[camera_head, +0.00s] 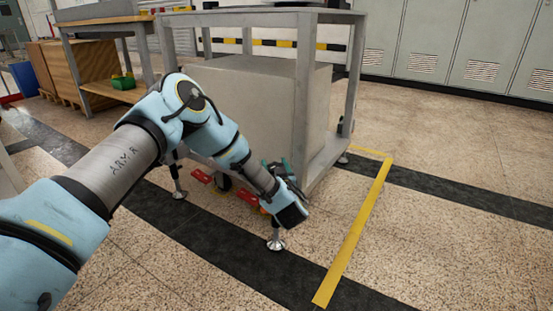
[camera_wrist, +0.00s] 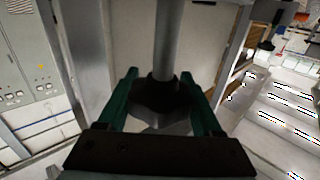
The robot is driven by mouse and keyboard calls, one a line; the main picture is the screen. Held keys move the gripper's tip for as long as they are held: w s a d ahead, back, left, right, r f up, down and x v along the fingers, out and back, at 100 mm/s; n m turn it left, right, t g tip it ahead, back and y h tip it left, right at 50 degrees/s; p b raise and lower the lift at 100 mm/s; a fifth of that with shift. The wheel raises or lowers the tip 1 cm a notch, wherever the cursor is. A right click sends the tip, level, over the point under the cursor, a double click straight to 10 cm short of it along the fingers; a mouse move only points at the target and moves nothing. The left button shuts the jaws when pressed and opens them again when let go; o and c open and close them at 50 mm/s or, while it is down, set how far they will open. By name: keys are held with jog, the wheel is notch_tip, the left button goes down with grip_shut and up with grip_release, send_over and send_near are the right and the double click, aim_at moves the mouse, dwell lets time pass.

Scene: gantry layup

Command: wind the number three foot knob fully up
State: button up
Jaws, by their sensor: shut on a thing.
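A dark lobed foot knob (camera_wrist: 163,98) sits around a grey metal post in the wrist view. My gripper (camera_wrist: 162,102) is shut on this knob, with one green finger at each side. In the head view my gripper (camera_head: 279,168) is at the near corner of a grey metal frame (camera_head: 306,105), and my arm hides the knob. A round silver foot pad (camera_head: 276,244) stands on the floor below it. I see no number marking the foot.
A large grey box (camera_head: 258,100) fills the frame. Red levers (camera_head: 247,195) sit low beside my gripper. Another foot (camera_head: 179,193) stands to the left. Yellow tape (camera_head: 352,238) marks the floor at the right, where there is free room.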

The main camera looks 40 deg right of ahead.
jog(key=shift+w+a+n+t+y+p, duration=0.15)
jog(key=shift+n+t+y+p, duration=0.55)
jog(key=shift+n+y, duration=0.7)
jog(key=shift+a+y, duration=0.1)
jog(key=shift+y, duration=0.4)
jog(key=o, duration=1.4)
jog(key=shift+c, duration=0.2)
jog(key=p+v, duration=0.3)
jog(key=v, duration=0.8)
jog(key=shift+f, duration=0.25)
